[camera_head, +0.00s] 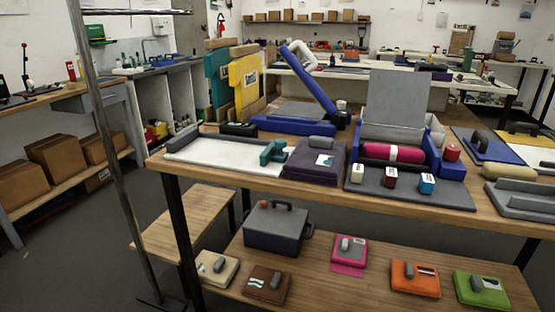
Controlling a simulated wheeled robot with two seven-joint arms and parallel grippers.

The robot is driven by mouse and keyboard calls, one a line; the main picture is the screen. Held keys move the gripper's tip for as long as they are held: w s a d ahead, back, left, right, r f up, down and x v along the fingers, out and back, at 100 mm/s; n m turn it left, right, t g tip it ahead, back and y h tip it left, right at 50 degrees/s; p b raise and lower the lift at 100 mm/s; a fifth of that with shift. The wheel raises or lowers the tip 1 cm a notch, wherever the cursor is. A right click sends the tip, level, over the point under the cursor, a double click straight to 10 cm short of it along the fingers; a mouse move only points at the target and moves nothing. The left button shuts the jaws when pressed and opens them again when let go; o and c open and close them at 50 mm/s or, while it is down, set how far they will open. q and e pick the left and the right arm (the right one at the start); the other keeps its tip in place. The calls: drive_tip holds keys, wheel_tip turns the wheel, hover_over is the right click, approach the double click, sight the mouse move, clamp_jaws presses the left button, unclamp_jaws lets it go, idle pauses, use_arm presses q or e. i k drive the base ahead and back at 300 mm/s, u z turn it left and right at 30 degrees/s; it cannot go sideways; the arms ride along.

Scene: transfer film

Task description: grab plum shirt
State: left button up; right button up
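A folded plum shirt (307,171) lies on the wooden worktable (259,190), near its front edge and left of the middle. A grey block and a small white patch with a teal print show on its top. A white-topped board (218,153) lies to its left, with a teal handled tool (270,153) near the shirt. A blue press-like machine with a raised grey plate (398,98) and a pink roll (393,153) stands to its right. Neither of my grippers is in view.
Folded beige (216,267), brown (267,284), pink (349,255), orange (415,279) and green (480,289) items and a dark grey box (277,229) sit on the lower shelf. A metal pole (111,150) stands at left. Small jars (390,177) stand right of the shirt.

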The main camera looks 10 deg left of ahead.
sight(317, 160)
drive_tip(key=u, duration=1.55)
drive_tip(key=i, duration=0.95)
drive_tip(key=z, duration=0.9)
